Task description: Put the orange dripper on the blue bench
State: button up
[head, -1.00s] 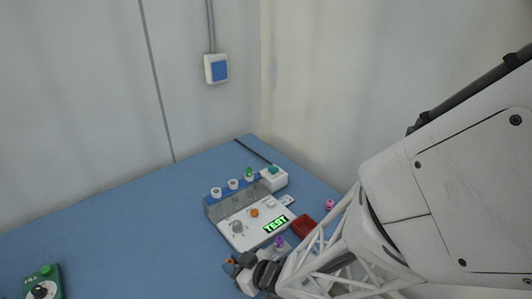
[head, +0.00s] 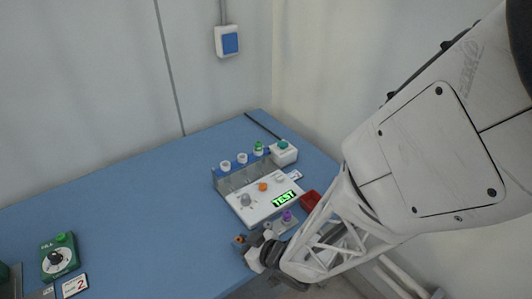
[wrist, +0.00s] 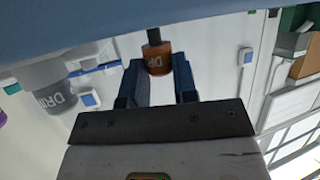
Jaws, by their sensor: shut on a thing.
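My gripper (wrist: 160,85) is shut on the orange dripper (wrist: 157,62), which sits between the two dark blue fingers in the wrist view. The dripper has a dark tip and letters on its side. In the head view my gripper (head: 246,246) is by the near edge of the blue bench (head: 120,200), and only a small bit of orange shows there. The bench also spans the top of the wrist view (wrist: 200,15). I cannot tell whether the dripper touches the bench.
A white device with a lit TEST display (head: 284,199) and a rack of small vials (head: 240,176) stands right of centre. Close by are a purple-topped dripper (head: 287,217) and a red tray (head: 310,202). A green dial box (head: 59,257) is at left. The bench between is clear.

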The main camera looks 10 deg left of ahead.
jog(key=shift+f, duration=0.1)
jog(key=o, duration=0.9)
jog(key=shift+r, duration=0.2)
jog(key=shift+v, duration=5.95)
